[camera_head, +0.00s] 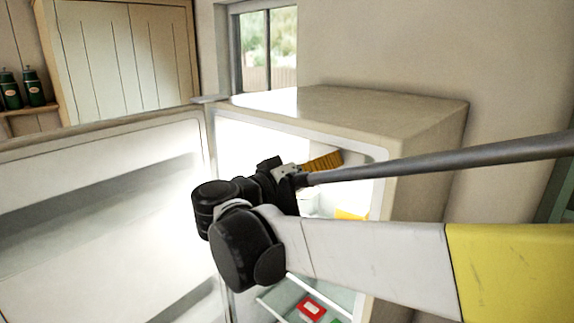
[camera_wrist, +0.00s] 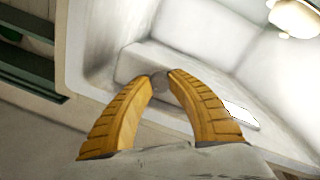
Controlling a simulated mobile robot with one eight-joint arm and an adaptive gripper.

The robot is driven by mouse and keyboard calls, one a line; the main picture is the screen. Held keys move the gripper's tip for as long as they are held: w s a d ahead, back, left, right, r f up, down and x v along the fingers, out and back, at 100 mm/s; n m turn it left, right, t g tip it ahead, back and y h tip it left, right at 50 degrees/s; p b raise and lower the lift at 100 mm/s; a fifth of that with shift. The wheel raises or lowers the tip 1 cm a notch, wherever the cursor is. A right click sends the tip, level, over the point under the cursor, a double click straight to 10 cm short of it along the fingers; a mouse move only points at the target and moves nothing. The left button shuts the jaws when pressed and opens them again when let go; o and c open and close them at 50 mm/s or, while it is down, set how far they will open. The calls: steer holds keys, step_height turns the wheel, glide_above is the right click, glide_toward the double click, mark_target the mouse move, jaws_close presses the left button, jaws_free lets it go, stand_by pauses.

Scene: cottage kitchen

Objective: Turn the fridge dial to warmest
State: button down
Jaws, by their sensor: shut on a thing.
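The fridge (camera_head: 370,108) stands against the wall with its door (camera_head: 90,215) open to the left. My gripper (camera_head: 330,160) reaches into the upper part of the fridge, and one ribbed orange finger shows there. In the wrist view, both fingers of my gripper (camera_wrist: 161,76) close at their tips around a small grey dial (camera_wrist: 159,84) on a pale housing (camera_wrist: 190,75) inside the fridge. The dial's markings and pointer cannot be made out. The dial is hidden in the head view.
A red box (camera_head: 312,308) lies on a lower fridge shelf (camera_head: 275,298). A yellow item (camera_head: 350,215) sits inside behind my arm. Dark green bottles (camera_head: 32,87) stand on a wall shelf at far left. A window (camera_head: 265,50) is behind the fridge.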

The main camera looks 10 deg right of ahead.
steer(key=shift+n, duration=0.6)
steer(key=c, duration=1.2)
jaws_free()
steer(key=shift+o, duration=0.2)
